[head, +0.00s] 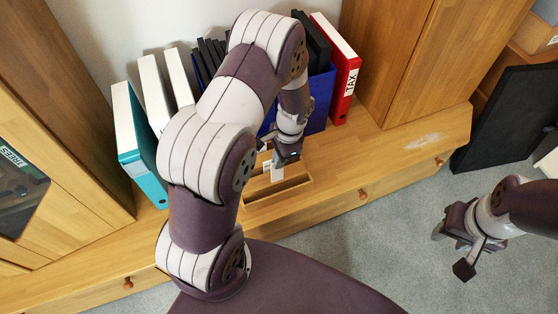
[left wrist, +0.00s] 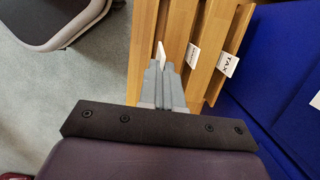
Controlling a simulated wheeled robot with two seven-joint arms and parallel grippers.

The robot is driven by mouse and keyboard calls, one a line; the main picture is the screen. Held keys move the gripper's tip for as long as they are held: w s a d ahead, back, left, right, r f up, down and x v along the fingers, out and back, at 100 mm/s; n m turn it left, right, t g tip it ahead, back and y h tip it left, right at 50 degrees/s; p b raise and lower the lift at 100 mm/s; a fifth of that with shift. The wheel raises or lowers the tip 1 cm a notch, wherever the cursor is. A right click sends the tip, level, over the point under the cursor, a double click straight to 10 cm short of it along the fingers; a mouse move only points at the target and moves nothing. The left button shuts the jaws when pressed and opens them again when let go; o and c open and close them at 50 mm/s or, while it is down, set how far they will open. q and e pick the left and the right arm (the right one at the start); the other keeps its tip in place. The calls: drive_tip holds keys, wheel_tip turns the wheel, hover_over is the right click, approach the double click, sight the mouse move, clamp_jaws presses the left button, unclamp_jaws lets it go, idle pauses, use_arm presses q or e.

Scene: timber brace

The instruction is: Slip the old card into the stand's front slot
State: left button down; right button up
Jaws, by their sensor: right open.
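My left gripper (head: 287,152) is over the wooden stand (head: 279,191), with its fingers close together. In the left wrist view the gripper (left wrist: 162,72) is shut on a thin white card, the old card (left wrist: 160,54), seen nearly edge-on at the fingertips. The card is at the left, front part of the stand (left wrist: 177,35); I cannot tell whether its lower edge is inside the slot. My right gripper (head: 456,252) is open and empty, away at the right.
Behind the stand are a blue box (head: 318,100), a red TAX binder (head: 339,68), and white and teal binders (head: 134,140). Wooden cabinets flank the low wooden bench (head: 345,170). A black panel (head: 508,118) leans at the right. The grey floor in front is clear.

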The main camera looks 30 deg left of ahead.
use_arm(q)
drive_tip(key=shift+r+p, duration=0.1)
drive_tip(key=shift+p, duration=0.3)
wheel_tip(320, 180, down, 5)
drive_tip(key=b, duration=0.3)
idle(0.5)
drive_tip(key=shift+p, duration=0.35)
